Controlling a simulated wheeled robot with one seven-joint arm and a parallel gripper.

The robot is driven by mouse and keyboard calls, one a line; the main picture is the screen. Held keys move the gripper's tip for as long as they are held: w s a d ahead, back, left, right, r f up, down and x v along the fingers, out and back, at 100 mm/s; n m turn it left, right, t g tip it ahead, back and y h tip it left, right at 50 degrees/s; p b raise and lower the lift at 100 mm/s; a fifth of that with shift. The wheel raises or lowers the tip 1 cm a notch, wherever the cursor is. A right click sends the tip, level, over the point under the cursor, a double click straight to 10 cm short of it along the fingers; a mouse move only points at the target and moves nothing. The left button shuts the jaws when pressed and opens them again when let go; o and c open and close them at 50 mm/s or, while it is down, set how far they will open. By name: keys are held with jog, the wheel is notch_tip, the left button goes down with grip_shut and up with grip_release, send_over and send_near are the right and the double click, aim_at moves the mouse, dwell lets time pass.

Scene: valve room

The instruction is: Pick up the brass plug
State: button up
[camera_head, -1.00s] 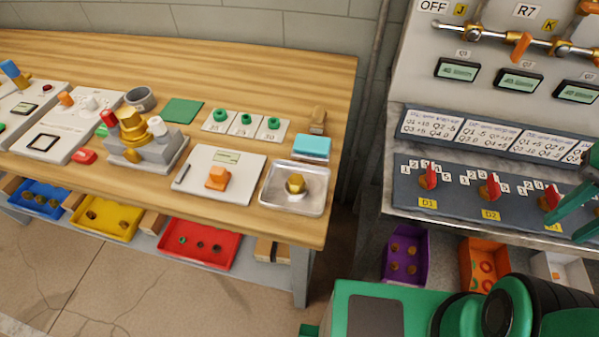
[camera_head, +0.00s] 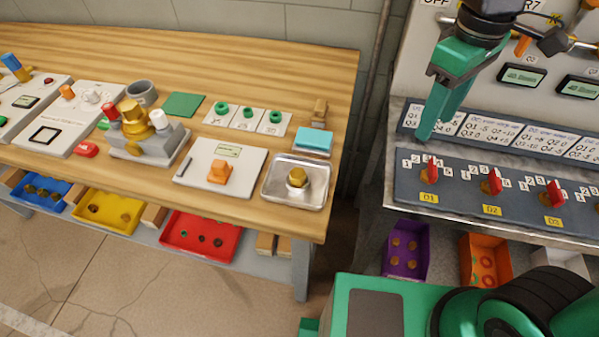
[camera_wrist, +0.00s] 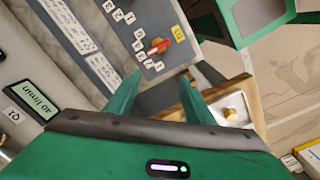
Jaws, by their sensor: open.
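The brass plug (camera_head: 297,177) has a gold faceted top above a paler base. It stands in a shallow metal tray (camera_head: 322,197) at the right end of the wooden bench. In the wrist view the plug (camera_wrist: 231,114) is small, at the lower right inside the tray (camera_wrist: 239,100). My gripper (camera_head: 425,136) is open and empty, in front of the grey panel, to the right of the tray and well apart from it. Its two green fingers (camera_wrist: 161,77) show spread in the wrist view, with nothing between them.
A blue block (camera_head: 313,140) and a wooden piece (camera_head: 319,110) lie behind the tray. A white board with an orange knob (camera_head: 219,171) is left of it. The panel has red knobs (camera_head: 430,173). A gap separates bench and panel.

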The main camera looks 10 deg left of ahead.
jog(key=s+a+n, duration=0.2)
jog(key=a+n, duration=0.4)
jog(key=a, duration=0.9)
jog(key=n, duration=0.5)
send_over(298, 172)
jog(key=f, duration=0.4)
jog(key=shift+w+a+f, duration=0.15)
jog(key=shift+a, duration=0.2)
jog(key=f, duration=0.4)
jog(key=shift+s+d+f, duration=0.25)
jog(key=shift+d, duration=0.1)
jog(key=shift+f, duration=0.45)
grip_shut()
